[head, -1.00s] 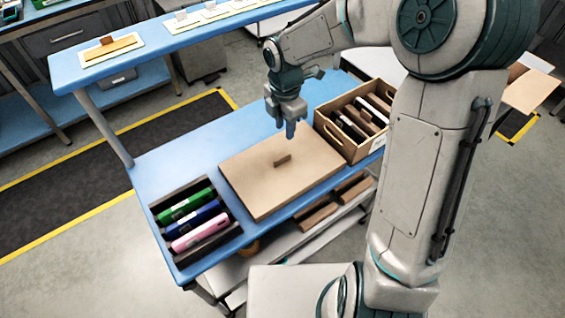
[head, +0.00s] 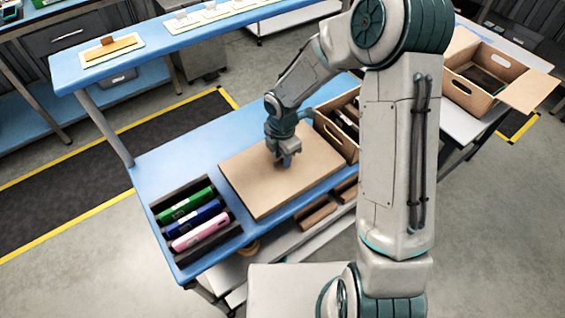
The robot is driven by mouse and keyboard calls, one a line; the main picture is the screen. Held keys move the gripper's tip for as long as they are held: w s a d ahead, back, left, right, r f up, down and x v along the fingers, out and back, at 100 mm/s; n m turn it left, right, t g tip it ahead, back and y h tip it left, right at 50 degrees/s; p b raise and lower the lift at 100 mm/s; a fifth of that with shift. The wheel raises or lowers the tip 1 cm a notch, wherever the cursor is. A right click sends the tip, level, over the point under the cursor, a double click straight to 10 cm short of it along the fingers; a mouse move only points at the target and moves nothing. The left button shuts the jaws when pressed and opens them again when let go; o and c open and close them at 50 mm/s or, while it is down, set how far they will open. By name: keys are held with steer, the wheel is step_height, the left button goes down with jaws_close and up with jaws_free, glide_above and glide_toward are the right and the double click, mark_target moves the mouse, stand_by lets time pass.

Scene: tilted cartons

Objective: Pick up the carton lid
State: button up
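The carton lid (head: 259,190) is a flat brown board lying on the blue table. Its small upright handle, seen earlier near the middle of the lid, is now hidden behind my gripper. My gripper (head: 284,160) points down over the middle of the lid, with its fingertips at the handle's place. The fingers are small and partly merged in this view, so I cannot tell whether they are open or closed on the handle. The lid lies flat on the table.
A dark tray (head: 168,239) with green, blue and pink items stands left of the lid. A brown carton (head: 334,138) with dark contents stands close on the right, partly behind my arm. An open carton (head: 470,92) is on another table at right.

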jaws_close()
